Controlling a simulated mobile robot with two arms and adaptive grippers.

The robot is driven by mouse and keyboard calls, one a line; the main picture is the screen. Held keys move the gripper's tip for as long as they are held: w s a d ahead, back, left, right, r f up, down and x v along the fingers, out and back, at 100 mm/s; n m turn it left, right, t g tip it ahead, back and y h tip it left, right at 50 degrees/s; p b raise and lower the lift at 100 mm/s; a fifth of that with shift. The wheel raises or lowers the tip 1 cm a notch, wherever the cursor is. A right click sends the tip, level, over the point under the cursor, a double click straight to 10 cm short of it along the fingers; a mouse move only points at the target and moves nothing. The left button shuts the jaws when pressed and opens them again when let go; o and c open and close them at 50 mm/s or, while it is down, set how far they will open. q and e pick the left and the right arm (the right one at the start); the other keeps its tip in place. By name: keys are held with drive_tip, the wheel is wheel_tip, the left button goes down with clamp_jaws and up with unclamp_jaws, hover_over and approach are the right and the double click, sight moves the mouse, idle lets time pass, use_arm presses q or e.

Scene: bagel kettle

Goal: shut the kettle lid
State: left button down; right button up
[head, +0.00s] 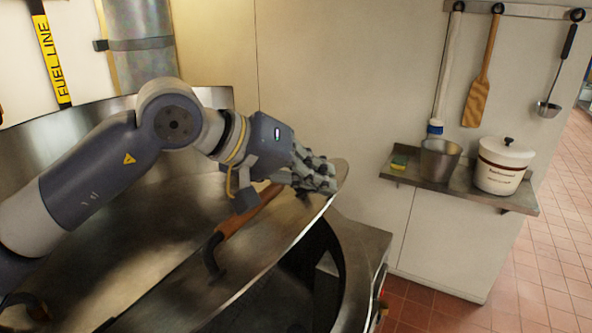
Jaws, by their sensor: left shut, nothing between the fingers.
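The kettle lid (262,240) is a shiny metal plate, standing partly open and tilted over the kettle (352,270). A dark gap shows between its near edge and the kettle rim. A wooden handle (236,220) on black brackets runs across the lid's upper face. My left gripper (322,180) is shut and empty, at the far right end of the lid, by the upper end of the handle. It partly hides that end; I cannot tell whether it touches the lid. My right gripper is out of view.
A wall shelf (460,190) at right holds a metal pot (438,160), a white lidded crock (502,165) and a sponge (399,162). Utensils, including a wooden paddle (483,80), hang above. A pipe (140,45) stands behind my left arm. Tiled floor at right is clear.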

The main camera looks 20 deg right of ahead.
use_arm(q)
wheel_tip(320, 180, down, 5)
drive_tip(key=s+d+y+b, duration=0.1)
drive_tip(key=s+d+b, duration=0.2)
drive_tip(key=shift+m+t+b, duration=0.3)
drive_tip(key=shift+m, duration=0.1)
drive_tip(key=shift+a, duration=0.1)
drive_tip(key=shift+r, duration=0.1)
